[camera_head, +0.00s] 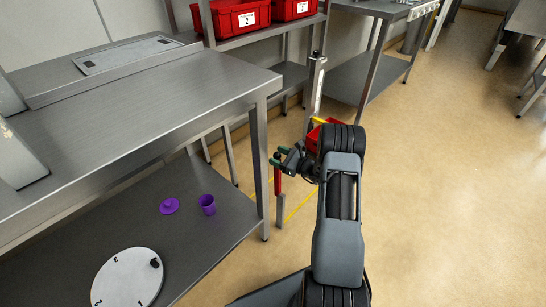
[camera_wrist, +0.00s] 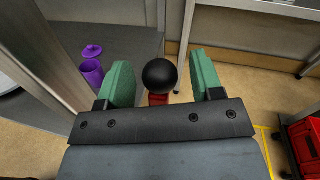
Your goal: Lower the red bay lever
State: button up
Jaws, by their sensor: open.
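The red bay lever shows in the head view as a red upright bar (camera_head: 277,181) on a grey post, close to the table's front right leg. In the wrist view its black ball knob (camera_wrist: 160,76) sits between my fingers, with a bit of the red shaft (camera_wrist: 158,99) below it. My gripper (camera_head: 279,157) is open, its green fingers on either side of the knob. In the wrist view my gripper (camera_wrist: 158,85) shows a gap between each finger and the knob.
A steel table (camera_head: 150,100) stands left of my arm. Its lower shelf (camera_head: 225,235) holds a purple cup (camera_head: 207,204), a purple lid (camera_head: 169,206) and a white dial (camera_head: 128,280). A grey post with a black top (camera_head: 317,75) and a red bin (camera_wrist: 304,145) are nearby. Floor is open at right.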

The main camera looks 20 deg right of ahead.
jog(key=shift+x, duration=1.2)
jog(key=shift+c, duration=0.3)
grip_shut()
